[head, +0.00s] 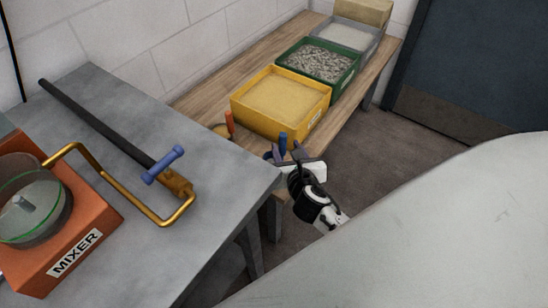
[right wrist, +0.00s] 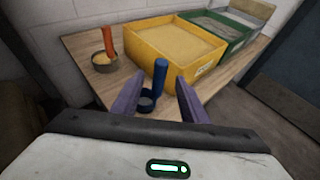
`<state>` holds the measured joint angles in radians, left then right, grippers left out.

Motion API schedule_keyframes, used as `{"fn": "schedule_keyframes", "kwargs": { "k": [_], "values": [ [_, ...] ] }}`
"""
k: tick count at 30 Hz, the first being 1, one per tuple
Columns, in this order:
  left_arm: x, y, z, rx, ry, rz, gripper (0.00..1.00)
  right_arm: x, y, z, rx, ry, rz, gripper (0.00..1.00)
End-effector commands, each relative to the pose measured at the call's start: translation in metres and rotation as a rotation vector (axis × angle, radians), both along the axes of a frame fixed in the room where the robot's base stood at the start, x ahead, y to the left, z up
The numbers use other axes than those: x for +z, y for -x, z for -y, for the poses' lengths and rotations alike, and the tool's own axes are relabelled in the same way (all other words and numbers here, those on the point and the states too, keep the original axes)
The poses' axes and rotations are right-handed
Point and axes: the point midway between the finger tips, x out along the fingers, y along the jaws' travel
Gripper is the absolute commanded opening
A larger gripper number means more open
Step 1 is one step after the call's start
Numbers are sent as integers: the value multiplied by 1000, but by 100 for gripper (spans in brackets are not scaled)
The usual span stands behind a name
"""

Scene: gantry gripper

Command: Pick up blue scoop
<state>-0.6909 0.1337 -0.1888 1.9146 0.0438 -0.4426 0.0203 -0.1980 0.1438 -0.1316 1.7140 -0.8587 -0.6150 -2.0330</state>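The blue scoop (right wrist: 160,77) stands near the front edge of the wooden table, its handle upright and its small cup (right wrist: 147,101) at the bottom. In the head view, the blue scoop (head: 283,142) is partly hidden by my right gripper (head: 287,153). In the right wrist view, my right gripper (right wrist: 160,86) is open, with one purple finger on each side of the scoop in the picture. Nothing is held. I cannot tell whether the fingers reach fully around the handle. My left gripper is not in view.
An orange-handled scoop (right wrist: 107,45) stands left of the yellow bin (head: 281,104). A green bin (head: 320,62) and a grey bin (head: 346,37) stand behind. The grey table (head: 215,200) holds an orange mixer (head: 72,240) and a brass-and-blue handled tool (head: 164,165).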

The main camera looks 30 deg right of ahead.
Motion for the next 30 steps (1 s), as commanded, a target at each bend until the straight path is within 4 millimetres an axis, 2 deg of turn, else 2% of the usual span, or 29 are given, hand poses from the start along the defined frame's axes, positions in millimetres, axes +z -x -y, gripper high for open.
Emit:
{"fn": "schedule_keyframes", "kwargs": {
  "k": [6,13,21,30],
  "values": [
    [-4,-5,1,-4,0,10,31,-13,-30,12,2,10,-1,40],
    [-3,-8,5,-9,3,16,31,-19,-45,19,2,7,-1,40],
    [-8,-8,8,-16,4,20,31,-33,-79,33,1,5,-1,40],
    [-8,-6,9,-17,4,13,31,-34,-84,35,3,6,-2,40]
  ]
}}
